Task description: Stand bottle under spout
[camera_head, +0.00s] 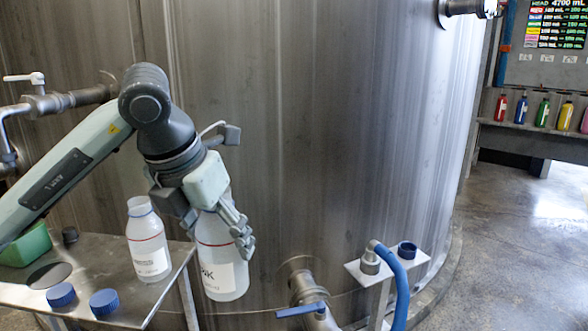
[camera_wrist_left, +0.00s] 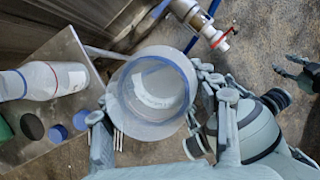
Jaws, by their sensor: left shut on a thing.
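My left gripper (camera_head: 238,232) is shut around a translucent white bottle (camera_head: 220,260) with a white label and a red line, held upright in the air off the table's right edge. In the left wrist view I look down on the held bottle (camera_wrist_left: 150,92) between the fingers (camera_wrist_left: 160,112); it looks wide and round. A pipe outlet with a blue-handled valve (camera_head: 305,292), likely the spout, projects from the tank low down, right of the bottle and apart from it. It also shows at the top of the wrist view (camera_wrist_left: 200,22). My right gripper (camera_wrist_left: 292,70) appears open and empty there.
A second white bottle (camera_head: 147,240) stands on the metal side table (camera_head: 110,300) beside blue caps (camera_head: 62,295) and a green container (camera_head: 25,245). A small stand (camera_head: 360,272) with a blue hose (camera_head: 397,285) is right of the valve. The large steel tank (camera_head: 310,120) fills the background.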

